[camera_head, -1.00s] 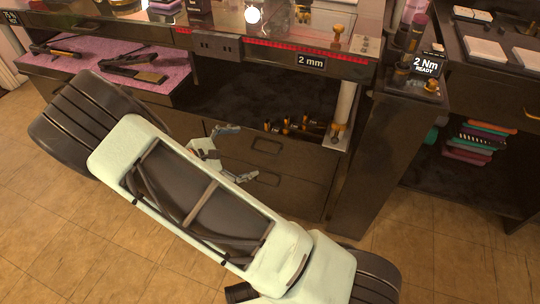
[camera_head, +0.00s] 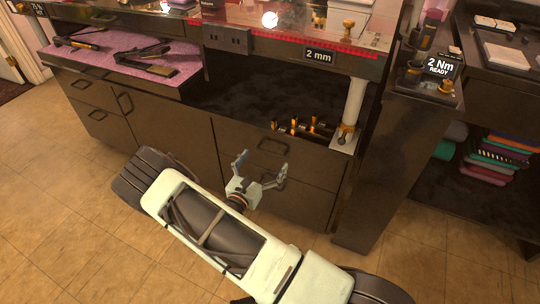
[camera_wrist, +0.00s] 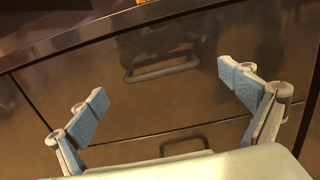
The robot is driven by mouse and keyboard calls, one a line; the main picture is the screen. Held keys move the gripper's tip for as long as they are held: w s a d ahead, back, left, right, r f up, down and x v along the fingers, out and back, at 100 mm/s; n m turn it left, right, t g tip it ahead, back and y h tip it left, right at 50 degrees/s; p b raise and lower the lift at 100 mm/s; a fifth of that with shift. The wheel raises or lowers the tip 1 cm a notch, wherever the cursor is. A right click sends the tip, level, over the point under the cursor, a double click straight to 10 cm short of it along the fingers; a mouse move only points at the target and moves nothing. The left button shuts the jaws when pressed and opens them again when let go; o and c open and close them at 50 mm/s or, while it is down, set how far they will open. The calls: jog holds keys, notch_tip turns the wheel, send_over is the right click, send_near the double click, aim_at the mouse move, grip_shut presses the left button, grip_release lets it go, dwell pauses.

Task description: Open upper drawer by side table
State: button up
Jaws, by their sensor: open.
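The dark side table has an upper drawer (camera_head: 245,136) with a bar handle (camera_head: 273,147); the drawer looks shut. In the wrist view the upper drawer's handle (camera_wrist: 161,71) shows between and beyond my fingers. My gripper (camera_head: 262,168) is open and empty in front of the drawers, apart from the handle. In the wrist view my gripper (camera_wrist: 165,82) has its two blue-padded fingers spread wide. The lower drawer (camera_head: 295,208) is partly hidden by my gripper; its handle (camera_wrist: 185,142) shows in the wrist view.
Several small brass-coloured pieces (camera_head: 297,127) stand on the dark shelf above the drawers. More drawers (camera_head: 95,105) lie to the left, under a pink mat (camera_head: 120,58) with tools. A dark stand (camera_head: 385,170) rises on the right. The tiled floor (camera_head: 60,200) is clear at left.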

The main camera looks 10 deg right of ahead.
aim_at(270, 153)
jog(key=shift+b+x, duration=0.3)
jog(key=shift+x, duration=1.6)
